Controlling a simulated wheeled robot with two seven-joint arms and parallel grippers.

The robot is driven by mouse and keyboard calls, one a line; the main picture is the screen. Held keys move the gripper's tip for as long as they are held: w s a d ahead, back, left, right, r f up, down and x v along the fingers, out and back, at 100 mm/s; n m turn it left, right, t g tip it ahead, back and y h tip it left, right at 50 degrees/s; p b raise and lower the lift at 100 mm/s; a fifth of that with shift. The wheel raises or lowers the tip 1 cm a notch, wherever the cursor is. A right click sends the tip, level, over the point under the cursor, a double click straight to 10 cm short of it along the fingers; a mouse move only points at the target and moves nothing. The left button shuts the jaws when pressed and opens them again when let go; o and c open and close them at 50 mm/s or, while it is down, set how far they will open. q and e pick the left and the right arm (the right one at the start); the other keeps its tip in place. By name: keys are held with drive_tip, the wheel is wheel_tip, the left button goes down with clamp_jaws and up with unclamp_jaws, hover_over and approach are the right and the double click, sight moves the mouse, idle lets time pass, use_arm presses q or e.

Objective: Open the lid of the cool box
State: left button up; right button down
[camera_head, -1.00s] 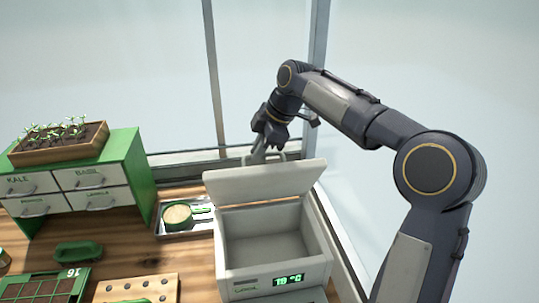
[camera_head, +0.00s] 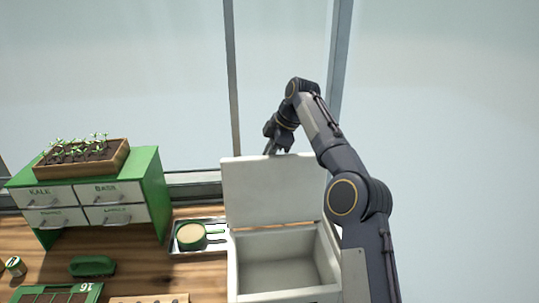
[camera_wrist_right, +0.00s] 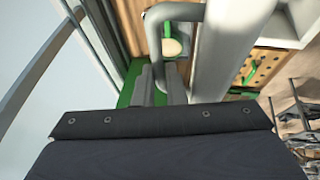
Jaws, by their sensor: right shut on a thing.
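The cool box (camera_head: 233,268) stands at the right of the bench in the head view, its pale interior exposed and looking empty. Its pale lid (camera_head: 270,192) is raised and stands nearly upright at the back of the box. My right gripper (camera_head: 271,149) is at the lid's top edge, shut on the lid handle, which is mostly hidden there. In the right wrist view the grey looped handle (camera_wrist_right: 175,12) runs down to the fingers (camera_wrist_right: 159,72), beside the lid's edge (camera_wrist_right: 228,45). My left gripper is not in view.
Further left stand a green drawer cabinet (camera_head: 152,180) with a seedling box (camera_head: 85,160) on top and a green handled tool (camera_head: 92,265). Window posts rise behind.

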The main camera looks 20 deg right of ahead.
drive_tip(key=shift+w+f, duration=0.35)
drive_tip(key=shift+f, duration=0.2)
drive_tip(key=shift+w+d, duration=0.1)
drive_tip(key=c, duration=1.5)
unclamp_jaws()
drive_tip(key=shift+r, duration=0.25)
